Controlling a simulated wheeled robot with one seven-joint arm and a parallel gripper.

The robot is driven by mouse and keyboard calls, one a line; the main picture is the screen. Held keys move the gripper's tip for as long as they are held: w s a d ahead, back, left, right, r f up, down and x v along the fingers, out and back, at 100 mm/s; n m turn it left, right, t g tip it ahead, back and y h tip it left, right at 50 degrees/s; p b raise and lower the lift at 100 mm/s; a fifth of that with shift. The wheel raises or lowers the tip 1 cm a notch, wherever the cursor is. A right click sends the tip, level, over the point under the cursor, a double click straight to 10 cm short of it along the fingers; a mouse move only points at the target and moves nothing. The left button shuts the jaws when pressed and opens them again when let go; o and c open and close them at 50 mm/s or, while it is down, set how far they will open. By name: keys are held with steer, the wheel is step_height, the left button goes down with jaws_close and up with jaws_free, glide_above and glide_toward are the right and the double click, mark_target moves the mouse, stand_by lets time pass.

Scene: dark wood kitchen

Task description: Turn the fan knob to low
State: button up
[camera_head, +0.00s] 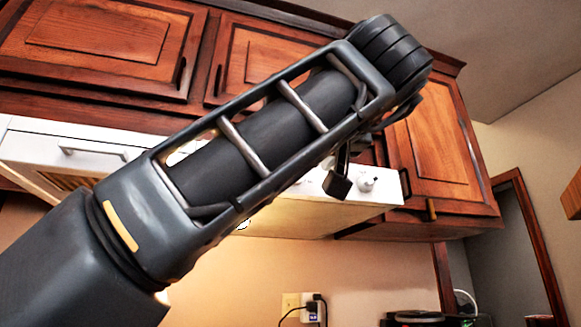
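The white range hood (290,218) hangs under the wooden wall cabinets. A small white knob (366,183) sticks out of its front face near the right end. My gripper (338,184) is in front of the hood, just left of this knob. Only a dark fingertip shows below my arm, and a small gap shows between it and the knob in the picture. My arm hides the rest of the gripper and the middle of the hood's front, so other knobs there may be hidden.
Wooden cabinets (440,145) with dark handles line the wall above and to the right of the hood. A wall outlet (291,302) with plugs and a dark appliance (425,318) are below.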

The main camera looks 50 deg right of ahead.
steer(key=w+d+r+y+p, duration=0.1)
steer(key=w+d, duration=0.3)
steer(key=shift+w+d, duration=0.15)
steer(key=shift+w, duration=0.25)
steer(key=shift+c, duration=0.4)
steer(key=c, duration=0.9)
